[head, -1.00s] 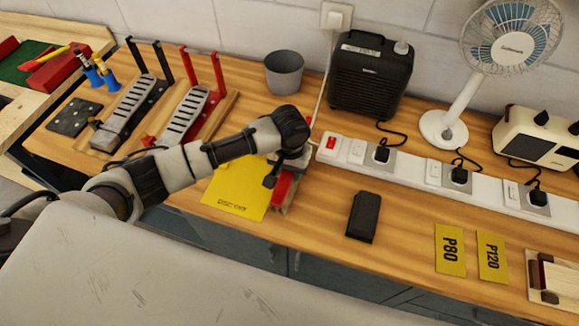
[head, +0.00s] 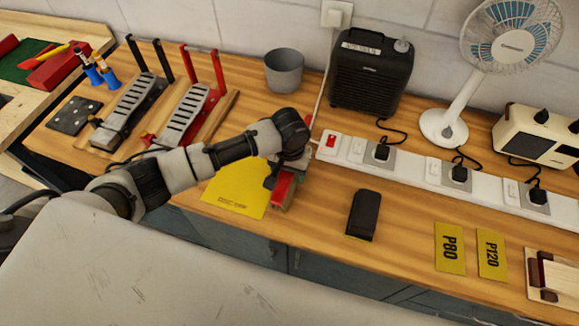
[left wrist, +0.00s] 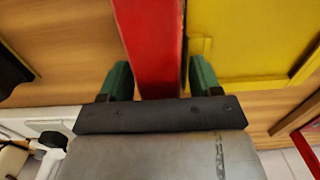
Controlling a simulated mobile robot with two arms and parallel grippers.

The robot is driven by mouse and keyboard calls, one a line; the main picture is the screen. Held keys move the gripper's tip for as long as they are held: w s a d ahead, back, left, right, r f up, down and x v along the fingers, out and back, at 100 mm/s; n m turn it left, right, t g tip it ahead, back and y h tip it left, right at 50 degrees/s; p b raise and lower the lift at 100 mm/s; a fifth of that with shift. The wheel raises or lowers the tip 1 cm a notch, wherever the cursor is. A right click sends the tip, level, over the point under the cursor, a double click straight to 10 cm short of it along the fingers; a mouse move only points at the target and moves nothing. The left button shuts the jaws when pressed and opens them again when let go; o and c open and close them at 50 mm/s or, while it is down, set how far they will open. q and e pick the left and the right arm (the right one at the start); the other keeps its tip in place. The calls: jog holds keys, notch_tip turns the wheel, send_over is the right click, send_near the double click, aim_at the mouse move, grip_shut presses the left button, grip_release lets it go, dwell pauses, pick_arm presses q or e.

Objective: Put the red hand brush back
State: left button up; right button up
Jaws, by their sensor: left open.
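The red hand brush (head: 284,189) lies on the wooden bench, at the right edge of a flat yellow piece (head: 232,191) with dark lettering. My left gripper (head: 277,180) is over the brush, pointing down, and partly hides it. In the left wrist view, the red brush (left wrist: 154,40) runs between the two green fingers (left wrist: 158,82), one on each side. The left jaws are open, with a narrow gap visible at the left finger. My right gripper is in no view.
A white power strip (head: 405,177) with plugs runs along the bench right of the gripper. A black case (head: 362,214) lies in front of it. A grey cup (head: 284,72), black heater (head: 368,75) and fan (head: 443,127) stand behind. Two slotted pedals (head: 190,113) are at left.

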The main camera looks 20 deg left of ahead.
pick_arm(q)
notch_tip(320, 180, up, 13)
jog(key=b, duration=0.1)
jog(key=shift+r, duration=0.2)
jog(key=shift+w, duration=0.1)
dwell(0.4)
